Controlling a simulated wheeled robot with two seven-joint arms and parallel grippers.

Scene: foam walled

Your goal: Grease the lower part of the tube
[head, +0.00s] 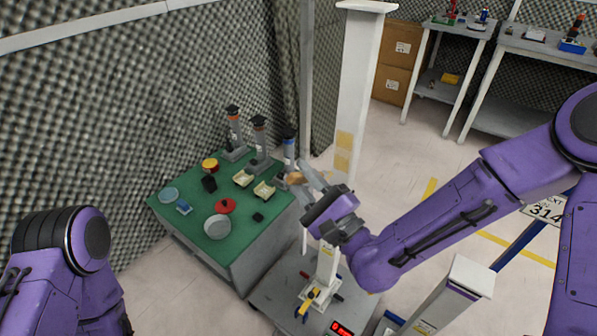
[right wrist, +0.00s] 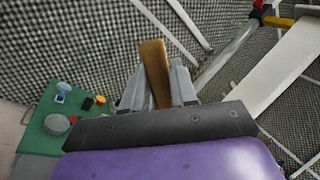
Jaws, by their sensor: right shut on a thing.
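My right gripper (head: 305,180) is shut on a brown wooden handle-like piece, held in the air by the right edge of the green table. In the right wrist view the brown piece (right wrist: 155,75) stands up between the grey fingers (right wrist: 158,88); its far end is unclear. A tall grey pole (head: 306,70) rises behind the gripper and looks tube-like, but I cannot tell whether it is the task's tube. My left arm shows at the lower left; its gripper is out of view.
The green table (head: 190,240) bears a grey bowl (head: 217,228), a red round piece (head: 225,206), a yellow-topped jar (head: 210,164), small trays (head: 264,190) and three upright stands. A white column (head: 360,80) stands behind. A grey cart (head: 270,300) with a yellow-black tool is below.

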